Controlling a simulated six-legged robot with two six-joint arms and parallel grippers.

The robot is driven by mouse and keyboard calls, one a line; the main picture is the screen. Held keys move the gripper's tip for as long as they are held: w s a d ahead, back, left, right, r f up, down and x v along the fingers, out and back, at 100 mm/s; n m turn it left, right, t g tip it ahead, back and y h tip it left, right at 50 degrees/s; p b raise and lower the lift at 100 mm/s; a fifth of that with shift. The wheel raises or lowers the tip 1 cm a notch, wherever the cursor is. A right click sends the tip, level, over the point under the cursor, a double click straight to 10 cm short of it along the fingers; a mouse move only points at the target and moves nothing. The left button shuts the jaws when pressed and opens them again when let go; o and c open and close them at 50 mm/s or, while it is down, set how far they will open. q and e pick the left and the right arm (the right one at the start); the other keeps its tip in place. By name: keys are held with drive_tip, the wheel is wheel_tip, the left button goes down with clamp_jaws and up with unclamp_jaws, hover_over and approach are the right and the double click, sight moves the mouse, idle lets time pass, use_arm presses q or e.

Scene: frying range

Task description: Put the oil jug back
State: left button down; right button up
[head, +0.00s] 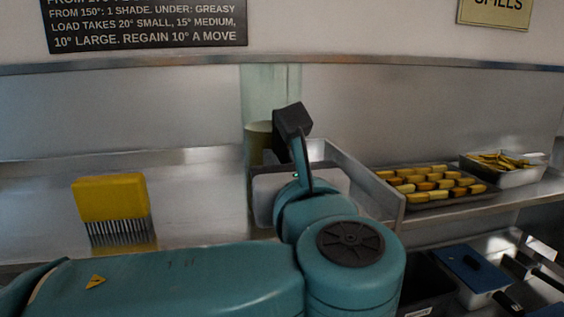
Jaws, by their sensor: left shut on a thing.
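The oil jug (261,90) is a tall, clear, greenish vessel with yellowish oil in its lower part. It stands upright in the middle of the head view, against the steel back wall. My left gripper (292,122) is in front of the jug's right side and is shut on it. My own wrist and arm hide the jug's lower part, so I cannot tell whether its base touches a surface. My right gripper is out of view.
A yellow brush (110,198) with dark bristles is at the left. A steel-walled bin (362,180) stands right of the jug. Right of it, a tray (440,198) of yellow pieces and a pan (512,178) sit on a ledge. A blue lid (472,266) is below.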

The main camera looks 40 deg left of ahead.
use_arm(q)
drive_tip(key=c, duration=1.4)
unclamp_jaws()
drive_tip(key=shift+a+f, duration=0.1)
drive_tip(key=shift+a, duration=0.05)
drive_tip(key=o, duration=0.4)
drive_tip(key=shift+a, duration=0.3)
drive_tip(key=shift+w+a+f, duration=0.1)
drive_tip(key=shift+a, duration=0.05)
drive_tip(key=shift+d+r, duration=0.2)
drive_tip(key=shift+d, duration=0.2)
drive_tip(key=b+v, duration=0.3)
drive_tip(key=v, duration=0.9)
drive_tip(key=shift+a+f, duration=0.1)
drive_tip(key=shift+a, duration=0.15)
drive_tip(key=shift+d, duration=0.1)
